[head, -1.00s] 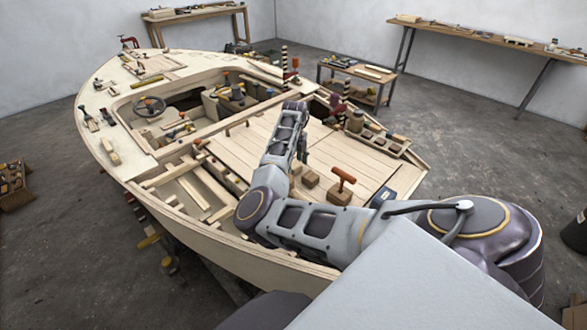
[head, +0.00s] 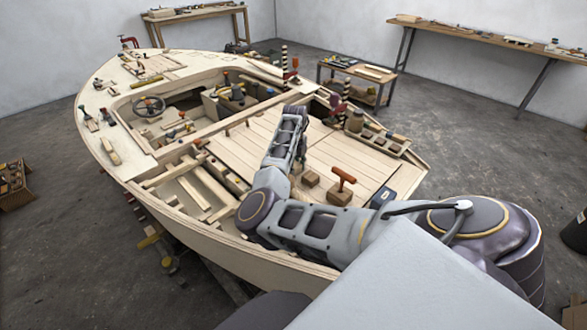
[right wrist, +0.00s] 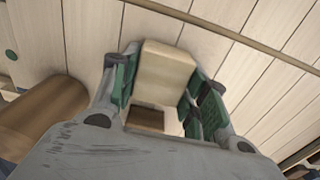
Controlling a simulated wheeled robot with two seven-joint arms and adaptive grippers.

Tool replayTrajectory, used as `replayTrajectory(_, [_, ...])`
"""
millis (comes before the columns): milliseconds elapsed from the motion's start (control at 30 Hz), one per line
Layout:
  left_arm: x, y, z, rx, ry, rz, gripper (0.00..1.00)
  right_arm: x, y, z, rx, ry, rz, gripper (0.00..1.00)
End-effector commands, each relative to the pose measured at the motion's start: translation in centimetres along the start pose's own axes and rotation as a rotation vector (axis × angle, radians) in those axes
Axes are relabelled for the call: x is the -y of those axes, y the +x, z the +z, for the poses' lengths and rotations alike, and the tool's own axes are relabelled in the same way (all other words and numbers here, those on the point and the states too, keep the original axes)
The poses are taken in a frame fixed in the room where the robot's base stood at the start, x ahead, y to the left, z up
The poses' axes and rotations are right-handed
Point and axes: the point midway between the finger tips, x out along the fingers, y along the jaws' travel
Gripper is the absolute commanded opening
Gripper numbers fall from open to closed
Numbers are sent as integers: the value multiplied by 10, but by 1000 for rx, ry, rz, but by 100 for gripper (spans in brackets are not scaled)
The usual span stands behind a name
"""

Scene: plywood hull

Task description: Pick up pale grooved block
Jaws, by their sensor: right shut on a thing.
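In the right wrist view, a pale block (right wrist: 165,72) sits between the green-padded fingers of my right gripper (right wrist: 163,88). The fingers are shut on its two sides. Its broad pale face shows, but I cannot make out a groove. In the head view, my right gripper (head: 298,158) is over the plank deck of the boat hull, largely behind my own forearm, and the held block cannot be told apart there. My left gripper is not in view.
Small brown blocks stand close by on the deck (head: 245,150), one (head: 311,179) beside a larger block with an orange T-handle (head: 341,188). A brown block (right wrist: 145,118) shows beneath the gripper. A tray of small items (head: 378,136) lies to the right. The deck's left part is clear.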

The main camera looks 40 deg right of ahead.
Motion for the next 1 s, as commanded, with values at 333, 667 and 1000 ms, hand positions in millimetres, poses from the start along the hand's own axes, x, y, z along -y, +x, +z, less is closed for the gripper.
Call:
replayTrajectory(333, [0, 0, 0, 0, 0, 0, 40, 0, -1, 0, 1, 0, 0, 21])
replayTrajectory(667, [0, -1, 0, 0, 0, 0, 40, 0, -26, 1, 3, 0, -1, 21])
replayTrajectory(1000, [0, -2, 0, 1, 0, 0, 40, 0, -75, 1, 2, 1, -2, 21])
